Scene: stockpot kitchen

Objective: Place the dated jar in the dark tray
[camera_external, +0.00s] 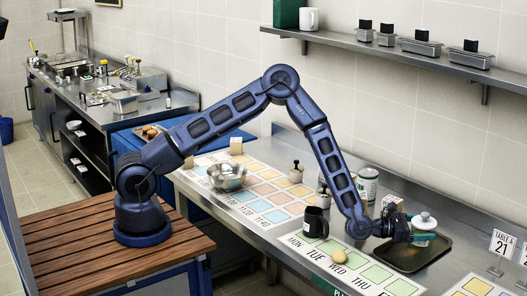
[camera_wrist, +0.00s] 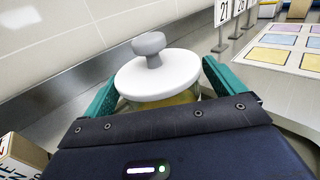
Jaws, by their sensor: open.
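A jar with a white lid and a grey knob (camera_external: 425,218) stands upright at the back right part of the dark tray (camera_external: 398,262); whether it rests inside the tray or behind it I cannot tell. My gripper (camera_external: 424,238) is low over the tray, with its teal fingers open. In the wrist view the lid (camera_wrist: 158,76) lies between the two fingers, one on each side, and a yellowish strip of the jar's body shows below it. The rest of the jar is hidden, and no date is readable.
A wall shelf (camera_external: 400,52) hangs above the counter.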

